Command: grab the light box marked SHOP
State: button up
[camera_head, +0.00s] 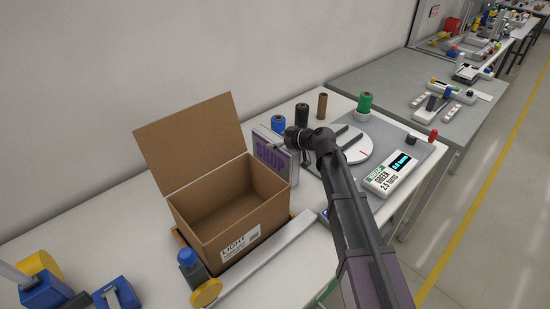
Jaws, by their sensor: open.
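The light box marked SHOP (267,155) stands upright on the white table, behind and right of the open cardboard box. It is a grey panel with purple letters on its face. My arm reaches in from the lower right, and my gripper (286,149) is at the right upper part of the light box. My gripper is open. It covers part of the light box's right side. I cannot tell from this view whether the fingers touch it or are around it.
The empty cardboard box (245,204) has its lid raised. Blue, black, brown and green spools stand behind my gripper. A white round plate (367,148) and a green-labelled meter (391,175) lie to the right. A blue-capped bottle (190,267) stands in front.

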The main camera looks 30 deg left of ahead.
dwell(0.3)
jog(key=c, duration=1.3)
jog(key=shift+o, duration=0.2)
jog(key=shift+a+r, duration=0.1)
jog(key=shift+r, duration=0.05)
notch_tip(320, 180, up, 10)
jog(key=p, duration=1)
